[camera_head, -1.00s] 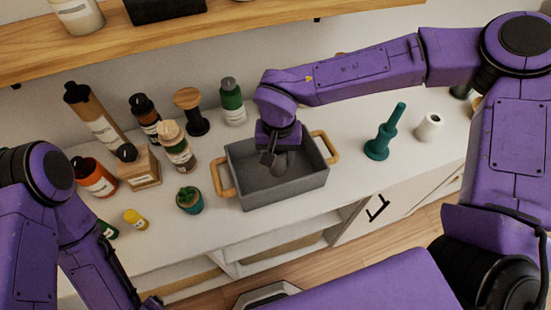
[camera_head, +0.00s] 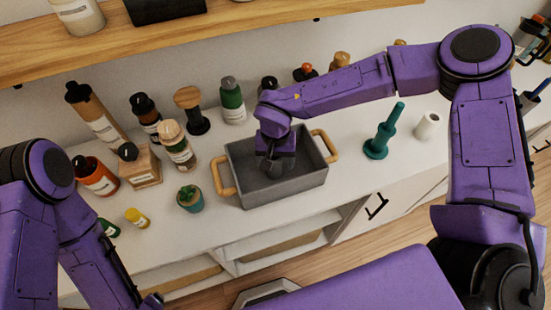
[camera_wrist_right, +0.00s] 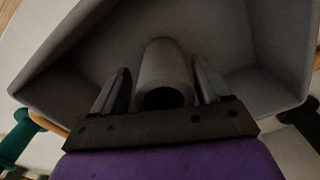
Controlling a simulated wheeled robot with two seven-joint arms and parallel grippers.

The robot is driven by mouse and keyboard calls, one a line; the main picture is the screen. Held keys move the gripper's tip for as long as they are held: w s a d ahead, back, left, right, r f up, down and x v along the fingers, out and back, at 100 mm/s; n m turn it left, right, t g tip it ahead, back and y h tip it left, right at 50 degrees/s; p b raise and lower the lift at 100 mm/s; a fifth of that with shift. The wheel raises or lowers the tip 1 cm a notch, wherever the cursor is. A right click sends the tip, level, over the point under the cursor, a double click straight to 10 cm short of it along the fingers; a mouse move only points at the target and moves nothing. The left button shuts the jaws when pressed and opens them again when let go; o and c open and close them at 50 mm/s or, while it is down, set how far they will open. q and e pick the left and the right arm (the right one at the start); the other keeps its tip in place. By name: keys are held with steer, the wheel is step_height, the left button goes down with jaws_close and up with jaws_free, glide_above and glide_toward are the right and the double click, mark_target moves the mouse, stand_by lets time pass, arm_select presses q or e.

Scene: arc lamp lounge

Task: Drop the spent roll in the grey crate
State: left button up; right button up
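The spent roll, a grey hollow tube, is inside the grey crate (camera_head: 235,155), which has two wooden handles and stands on the white counter. In the right wrist view the roll (camera_wrist_right: 165,68) lies between my right gripper's fingers, its hollow end toward the camera. My right gripper (camera_head: 274,168) reaches down into the crate. Its fingers also show in the wrist view (camera_wrist_right: 162,86), one each side of the roll, with narrow gaps; they look open. Whether the roll touches the crate floor is hard to tell. My left arm is at the lower left, its gripper out of frame.
A teal upright holder (camera_head: 383,135) and a white roll (camera_head: 427,125) stand right of the crate. A wooden shelf (camera_head: 230,35) runs above the counter.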

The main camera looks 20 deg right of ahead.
step_height(320, 180, up, 12)
steer(key=shift+r+b, duration=0.2)
steer(key=shift+b, duration=0.1)
stand_by(0.3)
